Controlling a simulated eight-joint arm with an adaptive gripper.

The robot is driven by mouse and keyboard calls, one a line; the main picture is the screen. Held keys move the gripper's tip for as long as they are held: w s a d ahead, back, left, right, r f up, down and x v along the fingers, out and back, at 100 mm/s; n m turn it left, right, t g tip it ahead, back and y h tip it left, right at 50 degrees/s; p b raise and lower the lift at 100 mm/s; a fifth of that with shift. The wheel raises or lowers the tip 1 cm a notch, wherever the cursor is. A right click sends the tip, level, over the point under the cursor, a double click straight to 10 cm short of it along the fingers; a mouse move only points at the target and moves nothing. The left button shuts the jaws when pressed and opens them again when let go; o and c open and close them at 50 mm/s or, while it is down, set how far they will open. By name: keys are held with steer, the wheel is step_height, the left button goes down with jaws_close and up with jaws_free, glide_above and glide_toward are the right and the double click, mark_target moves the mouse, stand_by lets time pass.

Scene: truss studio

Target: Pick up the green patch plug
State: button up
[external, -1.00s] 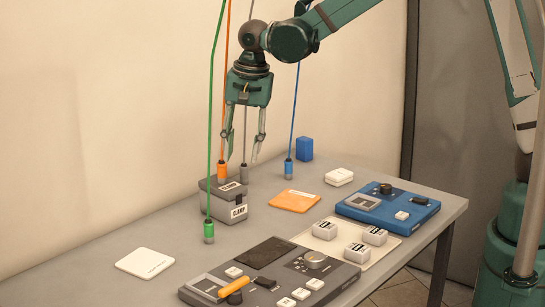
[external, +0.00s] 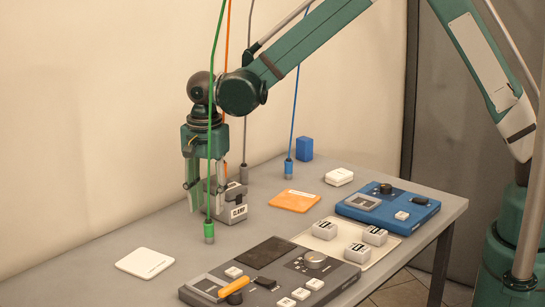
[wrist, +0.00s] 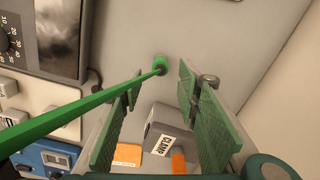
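The green patch plug (external: 209,232) hangs at the end of a green cable (external: 213,110), just above or touching the table; I cannot tell which. Its lower end is grey metal. My gripper (external: 206,203) points down, open and empty, behind the cable in the external view. In the wrist view the plug (wrist: 160,63) shows just beyond the fingertips and between their lines. The green cable there crosses in front of the left finger (wrist: 113,128). The right finger (wrist: 205,115) has no thing against it that I can see.
A grey CLAMP box (external: 236,208) stands close to my fingers. An orange plug (wrist: 178,161) shows beside it in the wrist view. A grey plug (external: 244,174) and blue plug (external: 288,168) hang farther back. A white card (external: 145,262) and grey console (external: 270,273) lie nearer.

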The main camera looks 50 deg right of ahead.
mark_target(208, 223)
steer(key=shift+f, duration=1.3)
steer(key=shift+f, duration=2.6)
steer(key=shift+c, duration=0.5)
steer(key=c, duration=0.9)
